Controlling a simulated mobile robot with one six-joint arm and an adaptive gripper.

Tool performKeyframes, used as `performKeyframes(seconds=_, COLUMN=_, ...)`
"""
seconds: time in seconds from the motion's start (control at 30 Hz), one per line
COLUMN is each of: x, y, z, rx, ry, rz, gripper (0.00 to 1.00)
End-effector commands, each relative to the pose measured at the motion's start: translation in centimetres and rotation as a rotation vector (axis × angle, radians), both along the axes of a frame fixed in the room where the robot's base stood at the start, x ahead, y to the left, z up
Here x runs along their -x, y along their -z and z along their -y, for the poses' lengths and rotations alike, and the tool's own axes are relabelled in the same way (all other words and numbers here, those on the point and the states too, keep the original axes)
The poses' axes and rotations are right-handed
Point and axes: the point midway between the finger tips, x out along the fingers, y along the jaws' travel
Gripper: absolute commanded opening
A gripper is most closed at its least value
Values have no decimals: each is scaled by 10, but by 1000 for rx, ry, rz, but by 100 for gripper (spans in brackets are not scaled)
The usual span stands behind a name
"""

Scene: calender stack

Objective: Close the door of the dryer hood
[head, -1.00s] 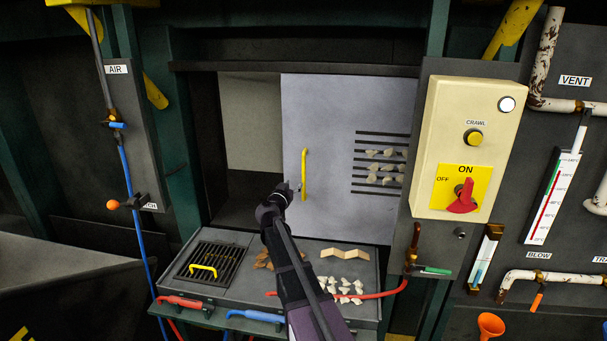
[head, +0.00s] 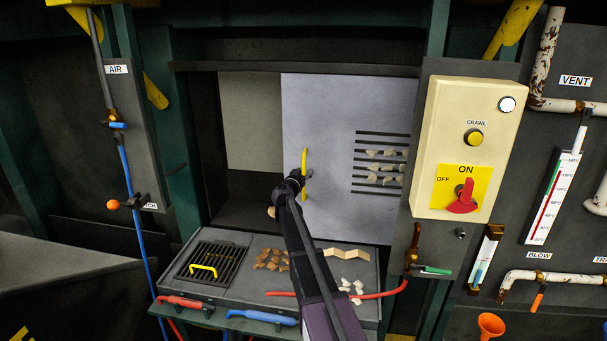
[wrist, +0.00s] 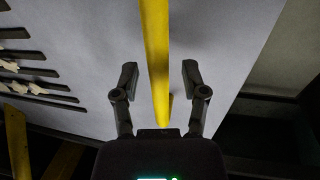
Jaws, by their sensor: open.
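The dryer hood door (head: 325,120) is a pale grey sliding panel with several dark slots on its right part. It covers the right of the hood opening, and the left part (head: 250,125) stands open. A yellow vertical bar handle (head: 304,170) is near the door's left edge. My gripper (head: 303,176) is at the handle. In the wrist view my gripper (wrist: 159,82) is open, with the yellow handle (wrist: 156,50) between its two fingers and a gap visible on each side. The door (wrist: 225,50) fills the background there.
A bench (head: 228,236) below the hood carries a grate with a yellow handle (head: 203,268), brown pieces (head: 272,260), white pieces (head: 352,285) and a zigzag strip (head: 347,254). A cream control box (head: 470,140) with a red switch stands right of the door.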

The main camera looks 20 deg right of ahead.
Motion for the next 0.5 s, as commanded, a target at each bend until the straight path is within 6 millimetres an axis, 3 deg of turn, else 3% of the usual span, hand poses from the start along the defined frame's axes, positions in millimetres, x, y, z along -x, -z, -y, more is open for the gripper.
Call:
performKeyframes(seconds=0.17, x=0, y=0, z=0, rx=0, ry=0, rz=0, gripper=57)
performKeyframes(seconds=0.37, x=0, y=0, z=0, rx=0, ry=0, rz=0, gripper=3)
performKeyframes(seconds=0.5, x=0, y=0, z=0, rx=0, ry=0, rz=0, gripper=0)
